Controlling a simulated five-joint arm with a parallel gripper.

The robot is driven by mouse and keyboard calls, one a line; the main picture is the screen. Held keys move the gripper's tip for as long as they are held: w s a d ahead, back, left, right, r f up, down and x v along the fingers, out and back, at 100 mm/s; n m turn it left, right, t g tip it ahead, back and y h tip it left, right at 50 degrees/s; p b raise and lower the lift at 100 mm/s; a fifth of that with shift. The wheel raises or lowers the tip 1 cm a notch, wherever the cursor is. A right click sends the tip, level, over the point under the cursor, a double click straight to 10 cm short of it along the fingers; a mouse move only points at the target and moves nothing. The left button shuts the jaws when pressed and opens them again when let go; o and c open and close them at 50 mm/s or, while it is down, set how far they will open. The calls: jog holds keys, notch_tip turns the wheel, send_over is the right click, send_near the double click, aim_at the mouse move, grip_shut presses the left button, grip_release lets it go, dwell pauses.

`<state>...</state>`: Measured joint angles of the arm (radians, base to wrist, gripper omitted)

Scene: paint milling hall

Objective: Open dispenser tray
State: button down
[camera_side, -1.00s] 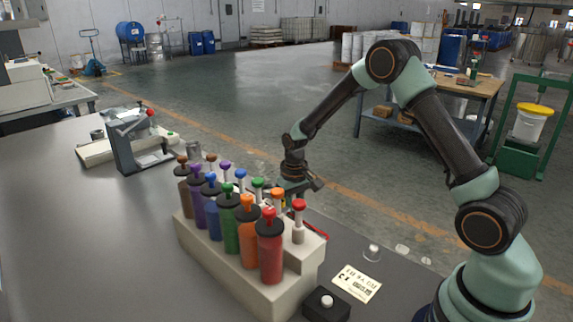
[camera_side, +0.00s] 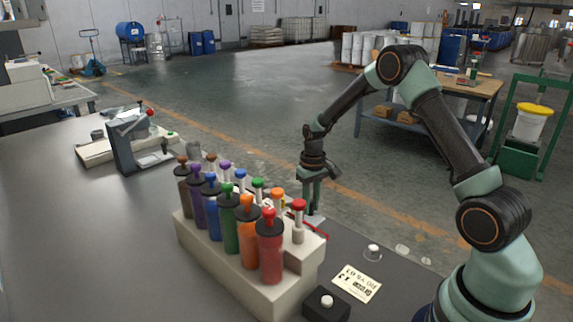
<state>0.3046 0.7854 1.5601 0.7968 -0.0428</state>
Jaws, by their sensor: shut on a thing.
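The dispenser is a pale beige stepped block (camera_side: 225,272) on the grey bench. Several coloured bottles stand in its front row, with a red one (camera_side: 270,252) at the right end, and smaller capped pieces stand in the row behind. My gripper (camera_side: 313,212) points down behind the block's right part. Its jaws are shut on a small light grey piece (camera_side: 316,222) low by the bench's far edge. This looks like part of the dispenser tray, but most of it is hidden behind the dispenser.
A black box with a white button (camera_side: 327,302) and a printed card (camera_side: 357,283) lie right of the dispenser. A small clear piece (camera_side: 372,252) stands behind the card. A grey press (camera_side: 135,145) stands at the back left. The bench's left part is clear.

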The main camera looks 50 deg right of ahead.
jog(key=c, duration=1)
grip_release()
notch_tip(320, 180, up, 12)
jog(key=shift+r, duration=0.1)
jog(key=s+a+r+n+t, duration=0.1)
jog(key=s+a+r+t, duration=0.2)
jog(key=s+a+r, duration=0.6)
jog(key=s+a+t, duration=0.1)
jog(key=s, duration=0.1)
jog(key=s+a+r+n, duration=0.1)
jog(key=s+a, duration=0.1)
jog(key=s, duration=0.1)
jog(key=s+a+n+t, duration=0.1)
jog(key=s+a, duration=0.1)
jog(key=shift+s+r+t, duration=0.25)
jog(key=shift+r+t, duration=0.05)
